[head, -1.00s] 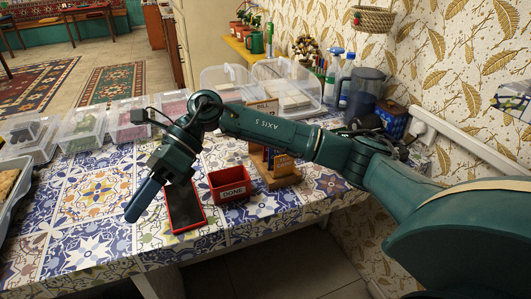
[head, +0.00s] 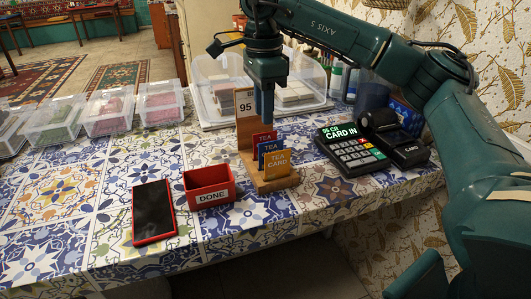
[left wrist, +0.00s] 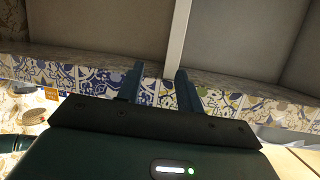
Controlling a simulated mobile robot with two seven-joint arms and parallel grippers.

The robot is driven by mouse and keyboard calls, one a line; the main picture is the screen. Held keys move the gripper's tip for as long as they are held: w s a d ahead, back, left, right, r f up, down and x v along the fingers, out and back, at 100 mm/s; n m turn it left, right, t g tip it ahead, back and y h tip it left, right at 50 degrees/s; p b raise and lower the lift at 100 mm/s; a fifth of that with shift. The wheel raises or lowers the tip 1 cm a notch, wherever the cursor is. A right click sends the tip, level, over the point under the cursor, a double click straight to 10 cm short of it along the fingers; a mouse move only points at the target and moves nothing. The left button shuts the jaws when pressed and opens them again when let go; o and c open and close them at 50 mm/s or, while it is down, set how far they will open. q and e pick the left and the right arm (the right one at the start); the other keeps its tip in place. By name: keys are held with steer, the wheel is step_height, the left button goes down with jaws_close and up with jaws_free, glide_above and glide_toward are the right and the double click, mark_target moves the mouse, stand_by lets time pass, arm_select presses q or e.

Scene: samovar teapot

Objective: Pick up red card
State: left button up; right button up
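The red tea card (head: 264,138) stands upright at the back of a wooden rack (head: 277,181), behind a blue card (head: 271,149) and an orange card (head: 277,163). The front cards hide its lower part. My right gripper (head: 265,119) points straight down just above and behind the red card. Its fingers overlap in this view, so I cannot tell their gap or whether they touch the card. My left gripper (left wrist: 159,88) shows only in the left wrist view, with its fingers apart and nothing between them.
A red DONE box (head: 209,198) and a dark red-edged phone (head: 153,212) lie left of the rack. A price sign (head: 244,100) stands behind it. A card terminal (head: 350,147) reading "CARD IN" is at right. Clear-lidded tubs (head: 108,110) line the back.

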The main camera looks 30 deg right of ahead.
mark_target(265, 134)
steer(key=f+b, duration=0.1)
steer(key=f, duration=0.6)
steer(key=shift+d+b, duration=0.2)
steer(key=shift+b, duration=0.15)
arm_select(q)
steer(key=shift+w+d+t+h, duration=0.15)
steer(key=shift+w+t+h, duration=0.25)
steer(key=shift+t, duration=0.3)
arm_select(e)
steer(key=shift+r, duration=0.1)
steer(key=shift+c, duration=0.6)
jaws_close()
